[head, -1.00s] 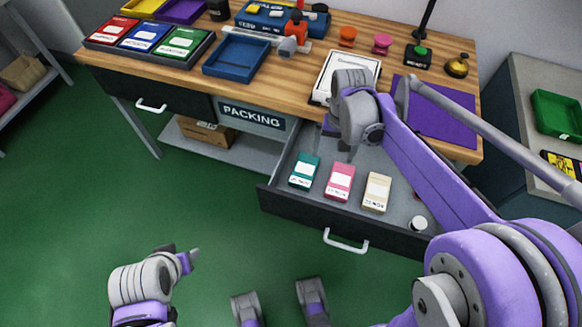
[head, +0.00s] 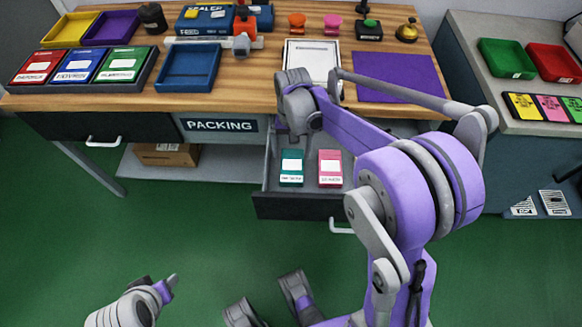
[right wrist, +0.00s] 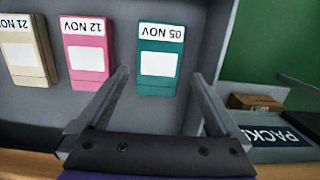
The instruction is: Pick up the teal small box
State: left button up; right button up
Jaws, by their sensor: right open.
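The teal small box (head: 291,168) lies in the open drawer (head: 268,203) under the packing bench, left of the pink box (head: 330,168). In the right wrist view the teal box (right wrist: 160,62) has a white label and reads "05 NOV". My right gripper (head: 299,138) hangs over the back of the drawer, just behind the teal box. It is open and empty, and in the right wrist view its fingers (right wrist: 160,78) point towards the teal box, one on each side, without visible contact. My left gripper (head: 162,287) is low at the left, away from the drawer; its opening is unclear.
In the right wrist view a cream box (right wrist: 27,52) lies beyond the pink one. The wooden bench top (head: 262,82) overhangs the drawer and holds a blue tray (head: 188,70), a white-bordered panel and a purple mat (head: 400,78). Green floor is clear in front.

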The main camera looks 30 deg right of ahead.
aim_at(292, 165)
jog(key=f, duration=0.4)
jog(key=f+b, duration=0.1)
jog(key=f, duration=0.1)
jog(key=shift+s, duration=0.25)
jog(key=c, duration=1.2)
